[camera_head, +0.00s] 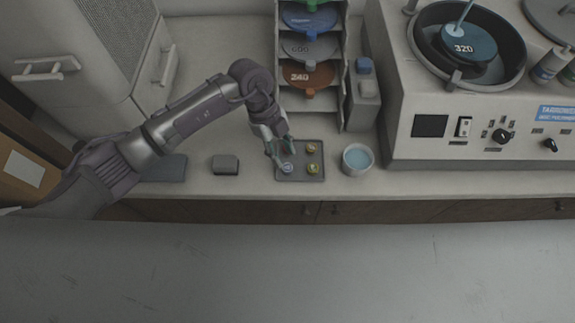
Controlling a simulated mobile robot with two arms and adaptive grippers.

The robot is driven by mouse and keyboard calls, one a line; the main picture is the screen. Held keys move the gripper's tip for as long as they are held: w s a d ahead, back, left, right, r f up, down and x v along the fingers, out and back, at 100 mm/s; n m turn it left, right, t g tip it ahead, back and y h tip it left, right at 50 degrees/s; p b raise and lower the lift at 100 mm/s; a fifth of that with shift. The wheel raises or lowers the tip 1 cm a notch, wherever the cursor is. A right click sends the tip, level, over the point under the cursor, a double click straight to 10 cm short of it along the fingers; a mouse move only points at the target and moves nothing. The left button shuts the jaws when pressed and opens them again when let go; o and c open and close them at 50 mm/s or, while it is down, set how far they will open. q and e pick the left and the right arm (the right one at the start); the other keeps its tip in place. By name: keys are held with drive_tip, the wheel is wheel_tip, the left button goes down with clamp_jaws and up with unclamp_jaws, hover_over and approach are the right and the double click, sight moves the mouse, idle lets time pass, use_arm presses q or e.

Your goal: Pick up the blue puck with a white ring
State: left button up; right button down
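The blue puck with a white ring (287,168) sits at the front left of a small dark tray (319,178) on the counter. A tan puck (311,148) is at the tray's back right, and a yellow-green puck (313,169) is at its front right. My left gripper (281,158) points down over the tray's left side, just behind and above the blue puck. Its fingers look spread, with nothing seen between them. Contact with the puck cannot be told. The gripper may hide the tray's back left area. My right gripper is not in view.
A bowl of bluish liquid (358,159) stands right of the tray. A grey block (225,164) lies to its left. Behind are a rack of coloured discs (309,75) and, at right, a polishing machine (430,150). The counter's front edge is close to the tray.

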sight(289, 168)
use_arm(q)
drive_tip(key=p+x, duration=0.1)
drive_tip(key=x, duration=0.2)
drive_tip(key=shift+s+f+p, duration=0.1)
drive_tip(key=shift+f+p, duration=0.2)
drive_tip(key=shift+s+d+f, duration=0.1)
drive_tip(key=shift+d+f, duration=0.05)
drive_tip(key=shift+f, duration=0.45)
drive_tip(key=c, duration=0.6)
drive_tip(key=shift+r, duration=0.5)
drive_tip(key=r, duration=0.1)
drive_tip(key=r+b, duration=0.1)
drive_tip(key=d+r+b, duration=0.1)
drive_tip(key=shift+s+d+r, duration=0.1)
drive_tip(key=shift+s+r, duration=0.2)
drive_tip(key=shift+r, duration=0.05)
drive_tip(key=s+d+r+b, duration=0.3)
drive_tip(key=s+d+r, duration=0.2)
drive_tip(key=d, duration=0.4)
drive_tip(key=shift+s+r, duration=0.15)
drive_tip(key=shift+r, duration=0.55)
